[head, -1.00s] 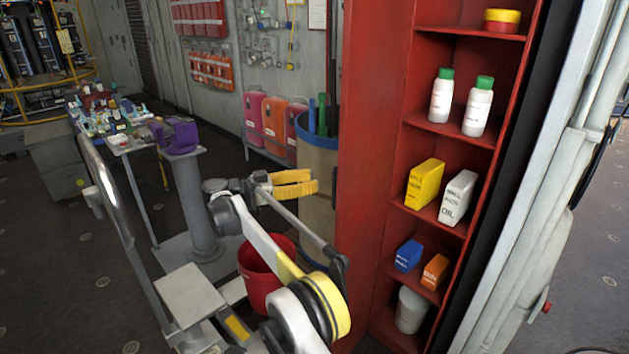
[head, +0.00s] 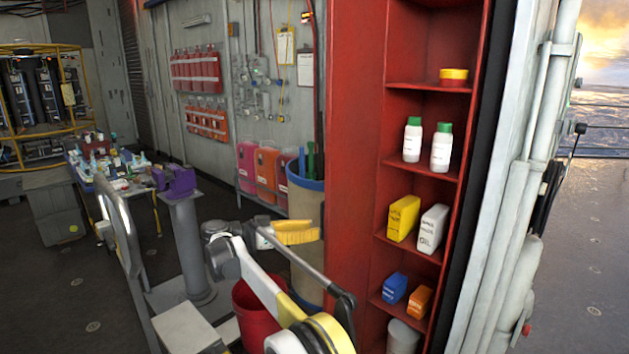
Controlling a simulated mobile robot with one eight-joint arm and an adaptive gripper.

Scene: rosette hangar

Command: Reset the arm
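My gripper (head: 297,232), with yellow fingers, is at the end of my arm (head: 268,290) in the middle of the head view. It points right, in front of a beige bin with a blue rim (head: 307,260) and to the left of the red shelf. The fingers look close together, but from this side I cannot tell if they are open or shut. I see nothing hanging from them. My arm is bent, with its lower part at the bottom edge of the view.
A red shelf unit (head: 349,150) on the right holds bottles, boxes and tins. A red bucket (head: 250,312) stands behind my arm. A purple device (head: 174,181) tops a grey pedestal (head: 188,240). A cluttered table (head: 140,187) is at left. Open floor (head: 60,300) lies at lower left.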

